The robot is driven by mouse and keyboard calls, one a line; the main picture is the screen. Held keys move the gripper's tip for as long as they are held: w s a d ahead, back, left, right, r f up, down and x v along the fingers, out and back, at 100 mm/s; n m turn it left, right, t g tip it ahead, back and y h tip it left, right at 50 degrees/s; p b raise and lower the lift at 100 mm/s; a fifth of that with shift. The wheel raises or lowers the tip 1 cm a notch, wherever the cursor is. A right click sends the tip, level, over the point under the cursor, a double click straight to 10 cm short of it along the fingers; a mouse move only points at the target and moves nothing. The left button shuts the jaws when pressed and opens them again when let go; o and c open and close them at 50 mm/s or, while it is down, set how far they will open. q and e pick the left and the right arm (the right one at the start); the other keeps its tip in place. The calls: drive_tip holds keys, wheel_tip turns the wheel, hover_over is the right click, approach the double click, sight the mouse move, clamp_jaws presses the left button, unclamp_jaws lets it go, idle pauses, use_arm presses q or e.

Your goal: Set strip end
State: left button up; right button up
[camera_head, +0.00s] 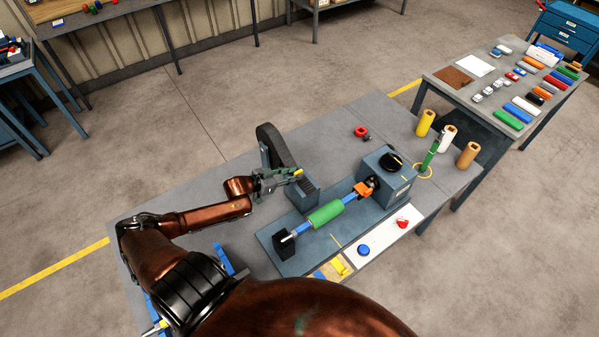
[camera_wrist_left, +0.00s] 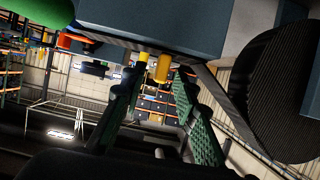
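My left gripper (camera_head: 285,176) is beside a dark curved belt-like arch (camera_head: 278,150) on the workbench. Its green-padded fingers stand apart in the left wrist view (camera_wrist_left: 158,75), with two small yellow pieces (camera_wrist_left: 162,68) between or just beyond the tips. I cannot tell whether the fingers touch them. No strip end can be made out for certain. My right gripper is not in view.
A grey-blue machine (camera_head: 395,178) carries a shaft with a green sleeve (camera_head: 326,214). A white panel with a blue button (camera_head: 363,250) and a red button (camera_head: 402,223) lies in front. Yellow, white and tan rolls (camera_head: 467,154) stand at right.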

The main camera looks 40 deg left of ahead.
use_arm(q)
drive_tip(key=shift+w+d+f, duration=0.15)
drive_tip(key=shift+w+f, duration=0.05)
drive_tip(key=shift+w, duration=0.5)
drive_tip(key=shift+w+d+f, duration=0.15)
drive_tip(key=shift+w+f, duration=0.15)
drive_tip(key=shift+w, duration=0.2)
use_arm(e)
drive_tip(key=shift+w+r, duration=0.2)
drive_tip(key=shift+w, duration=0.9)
use_arm(q)
drive_tip(key=shift+c, duration=0.2)
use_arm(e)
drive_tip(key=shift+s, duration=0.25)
use_arm(q)
drive_tip(key=shift+c, duration=0.8)
clamp_jaws()
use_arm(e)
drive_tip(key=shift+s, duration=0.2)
